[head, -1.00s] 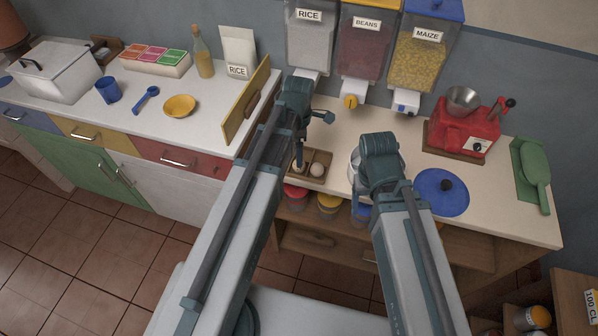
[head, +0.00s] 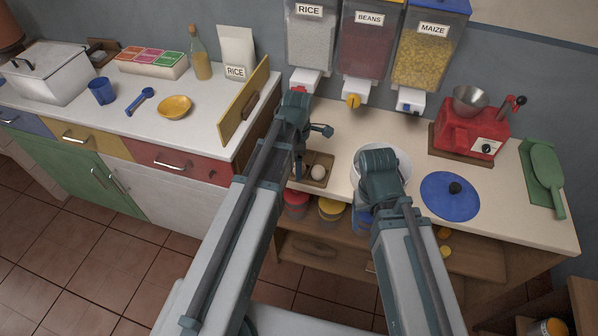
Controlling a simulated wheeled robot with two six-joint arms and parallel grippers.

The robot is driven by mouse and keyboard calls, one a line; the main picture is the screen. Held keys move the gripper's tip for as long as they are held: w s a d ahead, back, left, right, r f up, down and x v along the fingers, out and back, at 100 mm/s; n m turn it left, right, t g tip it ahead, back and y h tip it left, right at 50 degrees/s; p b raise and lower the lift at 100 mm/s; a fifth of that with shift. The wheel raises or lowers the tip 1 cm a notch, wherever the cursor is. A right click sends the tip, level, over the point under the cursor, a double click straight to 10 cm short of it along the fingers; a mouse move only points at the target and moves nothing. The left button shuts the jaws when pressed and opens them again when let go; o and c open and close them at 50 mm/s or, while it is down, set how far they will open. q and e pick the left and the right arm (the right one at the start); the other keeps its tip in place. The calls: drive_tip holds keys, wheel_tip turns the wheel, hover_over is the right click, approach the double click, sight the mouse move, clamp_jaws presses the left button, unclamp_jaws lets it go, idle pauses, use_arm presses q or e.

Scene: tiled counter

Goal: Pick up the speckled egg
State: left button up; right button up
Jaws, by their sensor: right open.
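A small wooden tray (head: 326,158) on the counter holds a pale egg (head: 318,172). Speckles cannot be made out at this size, and the tray's left part is hidden behind my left gripper. My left gripper (head: 299,168) hangs at the tray's left side, just left of the visible egg. Its fingers are mostly hidden and its opening cannot be judged. My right gripper (head: 365,203) is open, in front of a round whitish pot (head: 398,160), to the right of the tray.
A blue lid (head: 450,197), red grinder (head: 471,128) and green scoop (head: 545,165) are on the right. Dispensers of rice (head: 312,45), beans (head: 367,50) and maize (head: 425,60) hang behind. An upright yellow panel (head: 243,103) stands left. Jars (head: 331,210) sit on the shelf below.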

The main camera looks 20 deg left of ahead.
use_arm(q)
drive_tip(key=shift+r, duration=0.1)
drive_tip(key=c, duration=0.9)
drive_tip(key=shift+o, duration=0.2)
use_arm(e)
drive_tip(key=shift+r, duration=0.1)
